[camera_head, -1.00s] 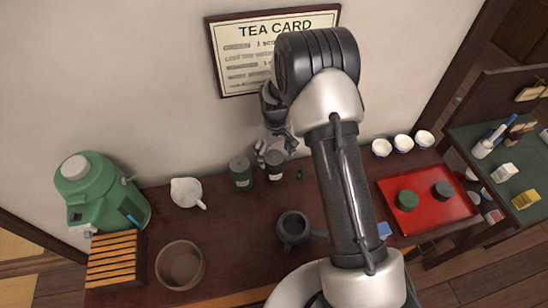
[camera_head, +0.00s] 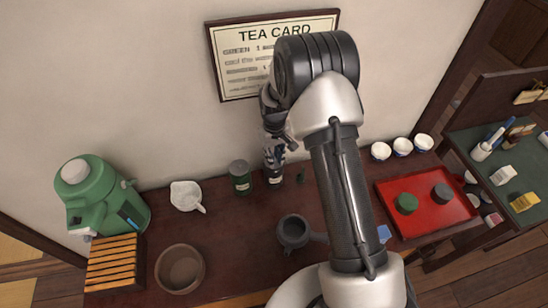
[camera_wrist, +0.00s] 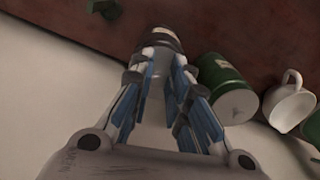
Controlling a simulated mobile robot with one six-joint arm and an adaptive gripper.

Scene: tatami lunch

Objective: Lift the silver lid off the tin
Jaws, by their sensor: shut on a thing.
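My gripper (camera_head: 275,153) points down at the back of the dark table and is shut on the top of a dark tin (camera_head: 273,178). In the wrist view, my fingers (camera_wrist: 162,75) close around the tin's near end, and part of the tin (camera_wrist: 163,36) shows beyond them. The silver lid is mostly hidden between the fingers, and I cannot tell whether it is apart from the tin. The tin looks upright on the table. A green tin (camera_head: 239,178) stands just to its left, and it also shows in the wrist view (camera_wrist: 222,80).
A white pitcher (camera_head: 187,196) stands farther left, beside a green water dispenser (camera_head: 104,193). A dark teapot (camera_head: 294,231) stands in front. A red tray (camera_head: 425,222) and several white bowls (camera_head: 402,146) lie right. The wall is close behind my gripper.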

